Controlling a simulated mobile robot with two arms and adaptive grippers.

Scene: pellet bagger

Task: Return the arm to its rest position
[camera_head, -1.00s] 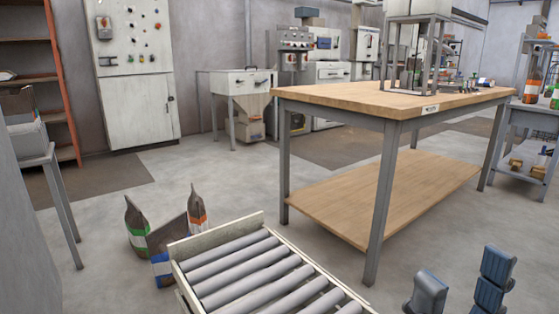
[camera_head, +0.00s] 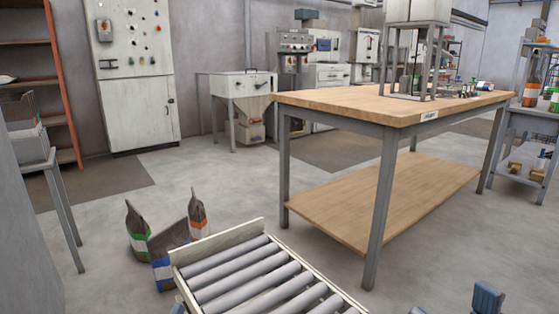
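My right gripper (camera_head: 453,305) shows only as two blue-grey fingertips at the bottom right edge of the head view. The tips stand well apart with nothing between them, so it looks open and empty. The rest of it and its arm are cut off by the frame. It is to the right of the roller conveyor (camera_head: 250,278) and in front of the wooden-topped table (camera_head: 350,100). A small blue-grey piece shows at the conveyor's lower left edge, too little to identify.
Bags with a green band (camera_head: 138,238), an orange band (camera_head: 198,218) and a blue band (camera_head: 163,270) stand or lean behind the conveyor. A grey side table (camera_head: 40,158) is at the left. A rack (camera_head: 530,125) is at the right. The floor between conveyor and wooden-topped table is clear.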

